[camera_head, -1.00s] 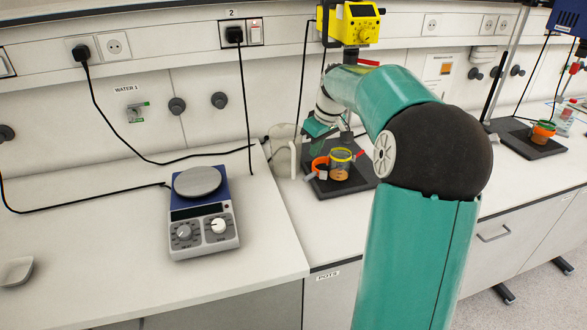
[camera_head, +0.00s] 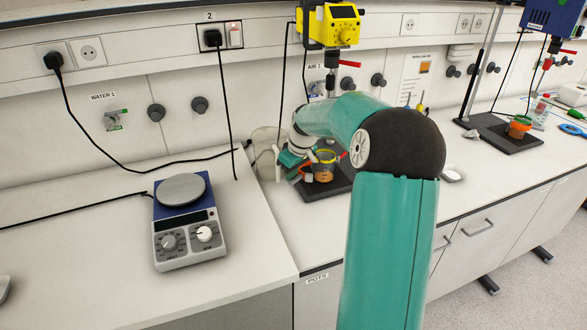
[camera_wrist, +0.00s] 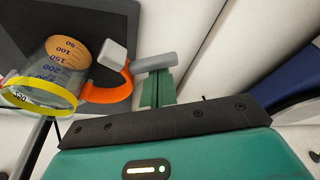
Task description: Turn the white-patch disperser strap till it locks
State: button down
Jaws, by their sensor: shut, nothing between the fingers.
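An orange strap (camera_wrist: 118,88) with a white patch (camera_wrist: 112,53) at its end sits beside a glass beaker (camera_wrist: 55,72) with a yellow rim in the wrist view. In the head view the orange strap (camera_head: 305,173) and beaker (camera_head: 324,170) are on the dark plate under the yellow disperser (camera_head: 328,25). My gripper (camera_wrist: 157,82) is shut and empty, right of the white patch. A grey rod-like part shows at its tips, close to the patch; contact cannot be told. In the head view my gripper (camera_head: 291,158) is left of the beaker, partly hidden.
A clear container (camera_head: 266,150) stands left of the plate. A scale-like device (camera_head: 184,220) with a round top and two knobs sits on the left bench. A blue disperser (camera_head: 550,20) with its own plate and orange cup is at right. Black cables run along the wall.

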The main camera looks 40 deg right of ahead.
jog(key=shift+s, duration=0.1)
dwell(0.3)
